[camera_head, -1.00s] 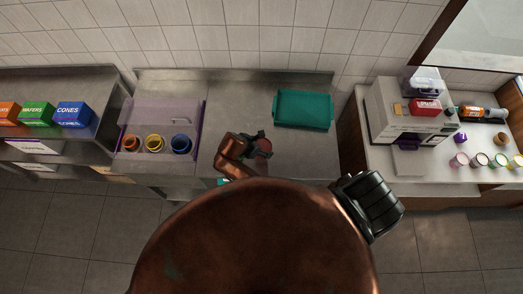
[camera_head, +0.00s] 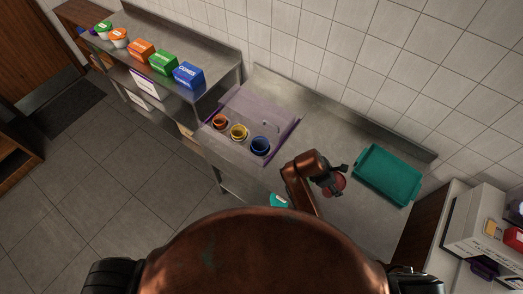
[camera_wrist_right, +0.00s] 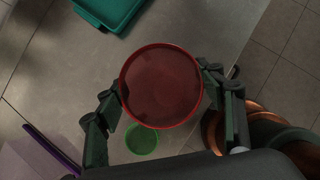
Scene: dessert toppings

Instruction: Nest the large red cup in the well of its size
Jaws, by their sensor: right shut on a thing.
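My right gripper (camera_head: 335,180) is shut on the large red cup (camera_head: 340,185), above the metal counter between the purple-lidded unit and the teal tray. In the right wrist view the right gripper (camera_wrist_right: 162,90) has a finger on each side of the red cup (camera_wrist_right: 161,87), whose round rim and dark red inside face the camera. An orange (camera_head: 220,121), a yellow (camera_head: 238,132) and a blue (camera_head: 260,146) round cup or well stand in a row at the unit's front. I cannot tell whether these are cups or empty wells. My left gripper is not in view.
The purple see-through lid (camera_head: 262,110) is behind the row. A teal tray (camera_head: 388,176) lies to the right. A green round thing (camera_wrist_right: 142,139) shows below the red cup in the wrist view. Blue (camera_head: 188,75), green and orange boxes stand on the left shelf.

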